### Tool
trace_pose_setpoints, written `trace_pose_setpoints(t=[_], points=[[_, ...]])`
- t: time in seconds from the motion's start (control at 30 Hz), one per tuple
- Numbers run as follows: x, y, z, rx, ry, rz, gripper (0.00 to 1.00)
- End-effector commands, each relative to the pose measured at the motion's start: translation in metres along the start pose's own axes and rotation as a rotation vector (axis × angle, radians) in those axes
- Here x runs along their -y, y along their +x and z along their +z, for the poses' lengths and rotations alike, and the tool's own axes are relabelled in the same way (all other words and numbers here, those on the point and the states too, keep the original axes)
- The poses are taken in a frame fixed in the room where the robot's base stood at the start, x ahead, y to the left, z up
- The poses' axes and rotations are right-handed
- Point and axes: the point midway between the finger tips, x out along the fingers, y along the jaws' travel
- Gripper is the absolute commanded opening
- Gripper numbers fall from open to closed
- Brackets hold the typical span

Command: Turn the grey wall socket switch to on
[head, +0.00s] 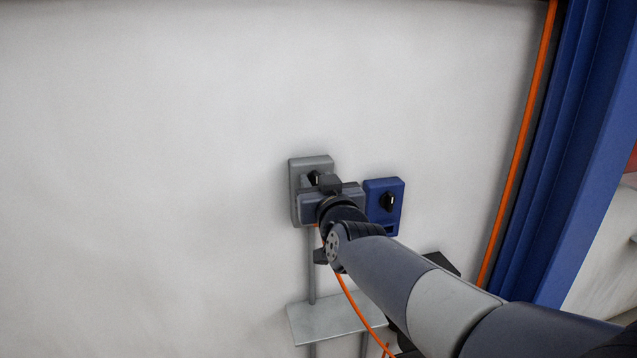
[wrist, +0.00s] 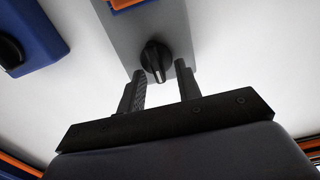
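The grey wall socket (head: 297,180) is a grey box on the white wall, with a black rotary switch (head: 314,177) on its face. My gripper (head: 330,190) is in front of the grey socket and hides its lower part. In the wrist view the black switch (wrist: 156,60) shows just beyond the fingertips, nearer the left finger. The two fingers of my gripper (wrist: 163,88) are apart with nothing between them. I cannot tell whether the left finger touches the knob.
A blue wall socket (head: 396,189) with a black knob is close on the right. A grey shelf plate (head: 330,321) is below. An orange cable (head: 355,308) hangs under the socket. A blue post (head: 565,150) stands at the right. The wall at left is clear.

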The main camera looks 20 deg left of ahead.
Motion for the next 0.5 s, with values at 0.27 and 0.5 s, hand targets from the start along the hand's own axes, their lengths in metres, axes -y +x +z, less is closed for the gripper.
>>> trace_pose_setpoints(t=[0.27, 0.5], points=[[0.0001, 0.0007, 0.0005, 0.001, 0.0, 0.0, 0.31], [0.0002, 0.0005, 0.0005, 0.001, 0.0, 0.0, 0.11]])
